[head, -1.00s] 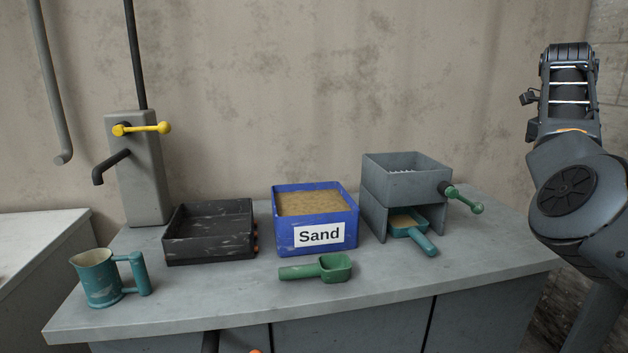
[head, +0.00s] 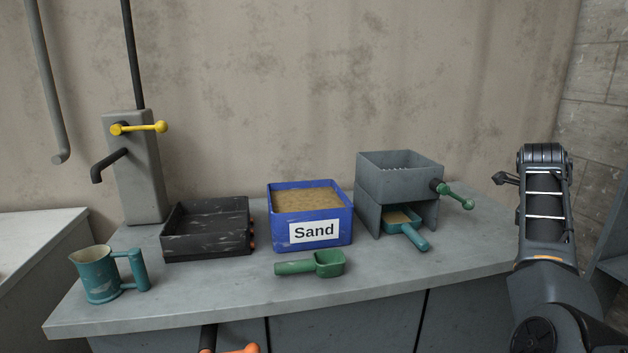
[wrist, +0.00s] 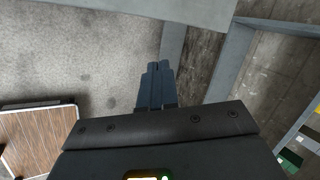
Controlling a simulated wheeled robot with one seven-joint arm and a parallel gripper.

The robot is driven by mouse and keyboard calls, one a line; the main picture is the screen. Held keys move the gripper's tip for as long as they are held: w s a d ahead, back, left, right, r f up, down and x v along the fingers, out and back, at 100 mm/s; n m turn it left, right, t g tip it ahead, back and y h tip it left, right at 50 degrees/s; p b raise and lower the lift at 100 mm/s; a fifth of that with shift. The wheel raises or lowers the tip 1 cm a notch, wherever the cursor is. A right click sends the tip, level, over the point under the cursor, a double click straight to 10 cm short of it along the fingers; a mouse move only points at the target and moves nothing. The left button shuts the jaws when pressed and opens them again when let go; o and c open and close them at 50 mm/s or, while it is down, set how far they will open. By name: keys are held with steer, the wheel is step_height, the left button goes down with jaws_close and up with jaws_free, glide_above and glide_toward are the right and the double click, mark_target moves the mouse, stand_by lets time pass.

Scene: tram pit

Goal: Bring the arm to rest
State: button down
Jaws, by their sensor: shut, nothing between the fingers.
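My gripper (wrist: 157,72) shows in the wrist view with its two fingers together and nothing between them. It hangs over bare floor, near the edge of a grey surface at the top of that view. In the head view my arm (head: 546,215) is folded at the right, off the right end of the workbench (head: 400,280). The fingers cannot be made out in the head view.
On the workbench stand a teal jug (head: 97,275), a black tray (head: 205,250), a blue sand box (head: 335,222), a green scoop (head: 295,268) and a grey sieve box (head: 375,208) with a crank. A tap with a yellow lever (head: 140,128) stands behind.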

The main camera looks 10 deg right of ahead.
steer(key=s+a+f+n+t+h, duration=0.15)
steer(key=s+f+n, duration=0.3)
steer(key=f, duration=0.45)
steer(key=s+a+f+n+t+h, duration=0.1)
steer(key=s+a+f+n, duration=0.3)
steer(key=f, duration=0.5)
steer(key=s+a+f+n+t+y, duration=0.1)
steer(key=s+a+f+n+t, duration=0.1)
steer(key=s+a+f+n, duration=0.45)
steer(key=s+a+f+n+t+y, duration=0.1)
steer(key=s+a+n+t, duration=0.3)
steer(key=s, duration=0.6)
steer(key=s+a+r+n+t+y, duration=0.1)
steer(key=s+a+r+n+y, duration=0.1)
steer(key=s+a+n, duration=0.4)
steer(key=s+a+r+n+t+y, duration=0.1)
steer(key=s+a+r+y, duration=0.15)
steer(key=s+a, duration=0.7)
steer(key=s+a+r+n, duration=0.2)
steer(key=s+a+r, duration=0.1)
steer(key=s+r, duration=0.3)
steer(key=s+a+r+n+t+y, duration=0.1)
steer(key=s+a+r+n, duration=0.1)
steer(key=s+r, duration=0.5)
steer(key=shift+a+r+n+y, duration=0.3)
steer(key=shift+a+r+n, duration=0.1)
steer(key=shift+a+r, duration=0.25)
